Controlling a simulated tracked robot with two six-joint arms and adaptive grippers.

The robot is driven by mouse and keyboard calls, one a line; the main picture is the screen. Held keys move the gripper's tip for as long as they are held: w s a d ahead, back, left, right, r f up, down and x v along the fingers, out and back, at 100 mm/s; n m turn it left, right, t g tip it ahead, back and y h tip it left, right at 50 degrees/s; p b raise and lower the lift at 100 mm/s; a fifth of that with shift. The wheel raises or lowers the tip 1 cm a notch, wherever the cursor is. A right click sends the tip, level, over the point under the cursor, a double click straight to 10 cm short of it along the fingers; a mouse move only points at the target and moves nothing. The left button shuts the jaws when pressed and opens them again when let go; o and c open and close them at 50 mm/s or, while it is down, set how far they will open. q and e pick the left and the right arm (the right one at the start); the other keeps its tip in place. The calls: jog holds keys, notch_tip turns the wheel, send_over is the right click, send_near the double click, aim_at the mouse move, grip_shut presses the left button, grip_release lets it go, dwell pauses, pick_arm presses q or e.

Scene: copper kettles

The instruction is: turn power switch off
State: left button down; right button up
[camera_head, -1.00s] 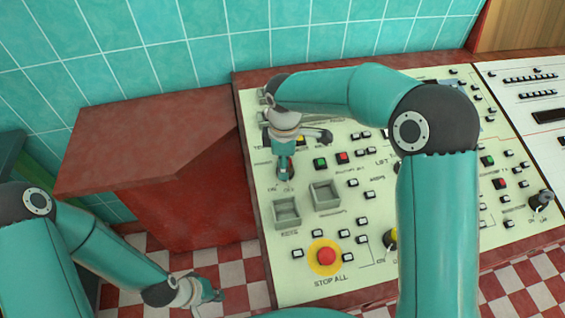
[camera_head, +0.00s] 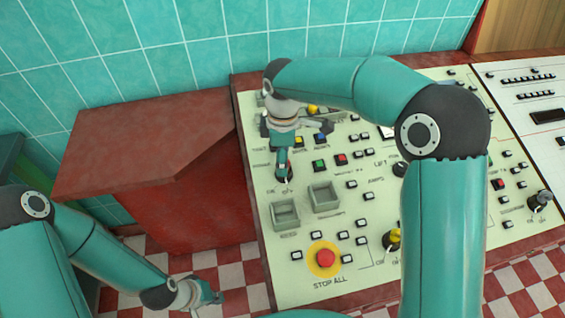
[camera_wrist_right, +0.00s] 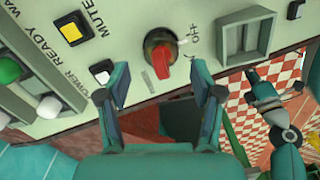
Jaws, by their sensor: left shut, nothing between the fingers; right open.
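The power switch is a rotary knob with a dark round base and a red grip (camera_wrist_right: 162,60), next to ON and OFF lettering on the pale panel (camera_wrist_right: 215,75). My right gripper (camera_wrist_right: 162,90) is open and empty. Its two fingers are on either side of the knob in the wrist view, and appear short of it; contact cannot be made out. In the head view the knob (camera_head: 284,176) is mostly hidden by the right gripper. My left gripper (camera_head: 213,297) is shut and empty, low over the checkered floor, away from the panel.
Two square recessed frames (camera_head: 285,214) and a red stop button on a yellow ring (camera_head: 326,257) are below the knob. Yellow (camera_wrist_right: 72,31) and white buttons are beside it. A red cabinet (camera_head: 190,190) stands left of the panel.

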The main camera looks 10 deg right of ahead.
notch_tip(320, 180, up, 8)
jog(key=shift+r, duration=0.25)
jog(key=shift+f, duration=0.1)
dwell(0.4)
